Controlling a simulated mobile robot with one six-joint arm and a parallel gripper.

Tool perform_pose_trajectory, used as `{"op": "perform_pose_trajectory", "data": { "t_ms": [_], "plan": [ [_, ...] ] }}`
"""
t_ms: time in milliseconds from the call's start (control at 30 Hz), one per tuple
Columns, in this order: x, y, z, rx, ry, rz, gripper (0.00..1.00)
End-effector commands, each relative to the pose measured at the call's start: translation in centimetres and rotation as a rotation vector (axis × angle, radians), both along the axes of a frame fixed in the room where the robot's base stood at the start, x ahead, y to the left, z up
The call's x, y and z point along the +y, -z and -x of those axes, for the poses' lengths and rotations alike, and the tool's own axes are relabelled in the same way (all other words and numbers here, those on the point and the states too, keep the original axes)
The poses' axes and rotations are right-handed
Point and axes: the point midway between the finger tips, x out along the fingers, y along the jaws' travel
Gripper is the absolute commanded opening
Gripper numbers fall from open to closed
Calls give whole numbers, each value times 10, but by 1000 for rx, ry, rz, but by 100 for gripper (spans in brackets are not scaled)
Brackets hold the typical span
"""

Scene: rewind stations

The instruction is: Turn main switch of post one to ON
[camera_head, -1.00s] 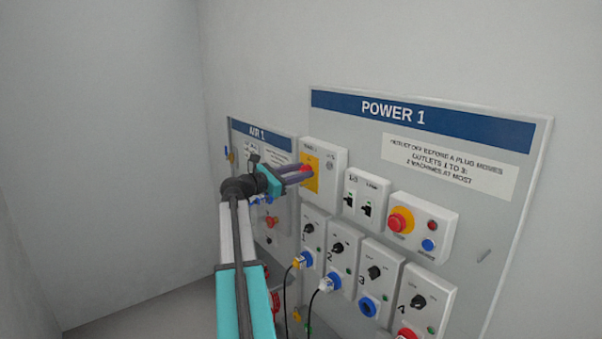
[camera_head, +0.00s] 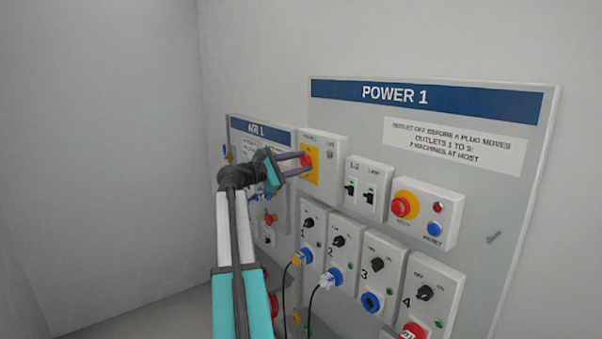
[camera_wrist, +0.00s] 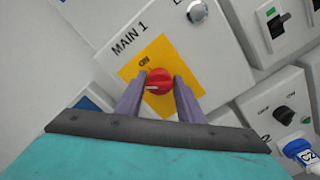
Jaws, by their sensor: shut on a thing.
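The main switch (camera_head: 306,162) of post one is a red round knob on a yellow plate, on a white box high on the panel marked POWER 1. In the wrist view the knob (camera_wrist: 158,80) sits under the label MAIN 1, with ON printed above it to the left. A white mark on the knob lies toward its left side in that view. My gripper (camera_head: 304,161) is shut on the knob. In the wrist view one finger is on each side of it, and the fingers hide part of the yellow plate.
An emergency stop (camera_head: 404,206) and a twin switch box (camera_head: 366,189) sit to the right. Outlet boxes with black knobs line up below, two with plugs and cables. The AIR 1 panel (camera_head: 262,132) is behind my arm. Free floor lies at left.

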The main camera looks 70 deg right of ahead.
Motion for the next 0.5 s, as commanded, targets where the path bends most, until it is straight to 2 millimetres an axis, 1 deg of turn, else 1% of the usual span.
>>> {"op": "perform_pose_trajectory", "data": {
  "t_ms": [33,500],
  "plan": [
    [1,9,2,-37,6,18,11],
    [1,11,2,-366,7,226,11]
  ]
}}
